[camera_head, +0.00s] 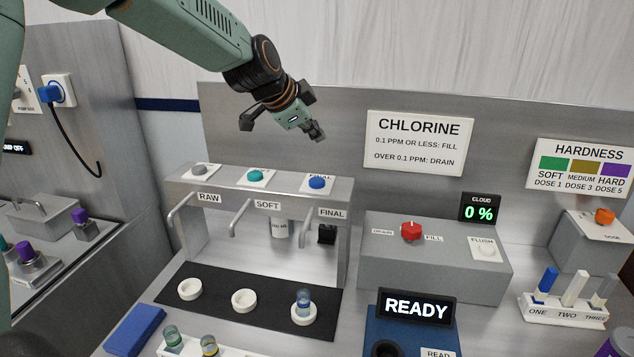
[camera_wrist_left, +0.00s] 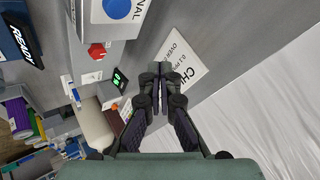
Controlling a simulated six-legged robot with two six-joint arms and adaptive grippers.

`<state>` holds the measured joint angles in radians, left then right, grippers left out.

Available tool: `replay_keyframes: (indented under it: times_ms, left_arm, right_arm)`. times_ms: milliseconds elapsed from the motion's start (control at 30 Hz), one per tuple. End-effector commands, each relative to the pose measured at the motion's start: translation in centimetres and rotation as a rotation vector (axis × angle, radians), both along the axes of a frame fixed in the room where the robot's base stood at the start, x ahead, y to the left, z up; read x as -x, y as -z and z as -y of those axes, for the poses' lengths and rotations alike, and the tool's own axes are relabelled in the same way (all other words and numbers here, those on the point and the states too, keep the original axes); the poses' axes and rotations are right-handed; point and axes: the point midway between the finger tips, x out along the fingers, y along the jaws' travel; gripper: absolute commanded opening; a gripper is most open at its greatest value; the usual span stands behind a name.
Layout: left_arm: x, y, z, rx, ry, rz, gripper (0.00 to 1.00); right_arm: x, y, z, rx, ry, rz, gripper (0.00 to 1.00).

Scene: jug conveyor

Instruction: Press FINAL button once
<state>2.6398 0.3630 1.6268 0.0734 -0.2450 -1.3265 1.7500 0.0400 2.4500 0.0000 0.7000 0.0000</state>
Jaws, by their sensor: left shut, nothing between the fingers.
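The FINAL button is a blue cap (camera_head: 317,182) on a white plate, at the right end of the dispenser's top. It also shows at the top of the left wrist view (camera_wrist_left: 117,8), with part of the label FINAL beside it. My left gripper (camera_head: 318,134) is shut and empty in the air above the dispenser, with a gap between it and the blue button. In the left wrist view the closed fingers (camera_wrist_left: 163,72) point toward the CHLORINE sign and wall panel. My right gripper is not in view.
The teal SOFT button (camera_head: 255,175) and grey RAW button (camera_head: 199,170) sit left of FINAL. A small vial (camera_head: 303,299) stands on the white ring below the FINAL spout. The CHLORINE sign (camera_head: 419,143) and a red knob (camera_head: 411,231) are to the right.

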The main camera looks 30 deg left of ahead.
Motion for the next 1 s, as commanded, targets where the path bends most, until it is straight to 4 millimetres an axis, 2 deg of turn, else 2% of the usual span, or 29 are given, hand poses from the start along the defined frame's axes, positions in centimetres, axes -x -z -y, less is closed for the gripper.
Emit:
replay_keyframes:
  times_ms: [33,300,533,700,1000]
  left_arm:
    - [0.0,1.0,0.0,0.002,-0.001,-0.002,0.00]
    - [0.0,4.5,0.0,0.002,-0.001,-0.002,0.00]
    - [0.0,6.8,0.0,0.001,-0.001,0.000,0.00]
    - [0.0,7.7,0.0,0.001,-0.001,0.000,0.00]
    - [0.0,7.6,0.0,0.001,-0.001,0.000,0.00]
  right_arm:
    - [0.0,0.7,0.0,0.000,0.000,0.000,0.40]
    - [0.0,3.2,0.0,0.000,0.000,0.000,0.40]
    - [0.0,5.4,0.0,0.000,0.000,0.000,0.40]
    - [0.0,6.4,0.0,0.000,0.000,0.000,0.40]
    - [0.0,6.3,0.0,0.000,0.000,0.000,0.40]
